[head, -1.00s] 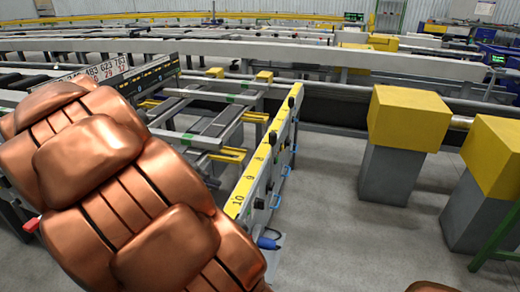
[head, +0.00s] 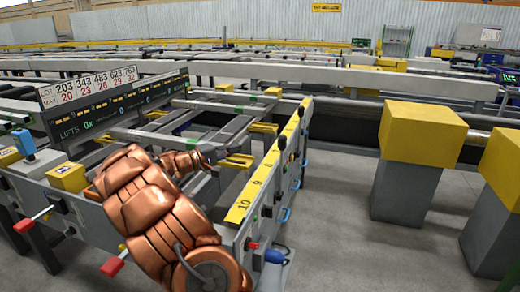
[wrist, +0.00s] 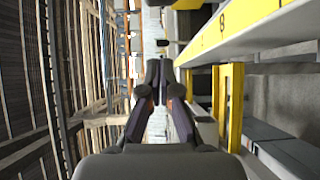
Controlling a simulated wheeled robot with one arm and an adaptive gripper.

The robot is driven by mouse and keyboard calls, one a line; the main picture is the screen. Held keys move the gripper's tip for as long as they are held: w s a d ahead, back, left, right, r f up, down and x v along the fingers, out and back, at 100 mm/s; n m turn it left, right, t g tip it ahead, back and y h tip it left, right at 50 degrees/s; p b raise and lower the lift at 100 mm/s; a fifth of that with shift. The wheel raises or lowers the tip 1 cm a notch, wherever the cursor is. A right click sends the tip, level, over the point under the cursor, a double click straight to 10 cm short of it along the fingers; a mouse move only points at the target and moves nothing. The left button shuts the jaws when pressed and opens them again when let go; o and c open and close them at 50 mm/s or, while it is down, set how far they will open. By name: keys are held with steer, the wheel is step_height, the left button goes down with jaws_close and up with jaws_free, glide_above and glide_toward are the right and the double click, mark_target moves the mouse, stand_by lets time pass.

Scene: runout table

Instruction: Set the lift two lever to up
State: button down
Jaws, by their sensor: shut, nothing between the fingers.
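My gripper (head: 210,153) is shut and empty, held out over the table frame, left of the yellow numbered rail (head: 262,180). In the wrist view its fingers (wrist: 160,72) point up the picture, with the yellow rail to their right. A small dark part (wrist: 165,43) shows just beyond the tips; I cannot tell if it is a lever. Black-knobbed levers (head: 283,143) stand along the numbered rail, and red-handled rods (head: 112,266) stick out at the front left. I cannot tell which is lift two. A board (head: 120,105) reads "LIFTS 0x".
Yellow-topped grey posts (head: 423,133) stand to the right, with open floor (head: 345,245) between them and the rail. Blue handles (head: 285,215) jut from the rail's right side. Yellow blocks (head: 67,177) and a blue-topped device (head: 24,142) sit on the near frame at left.

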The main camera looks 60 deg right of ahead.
steer(key=s+a+x, duration=0.1)
steer(key=s+x, duration=0.1)
steer(key=x, duration=1)
steer(key=shift+s, duration=0.4)
steer(key=shift+s+f, duration=0.1)
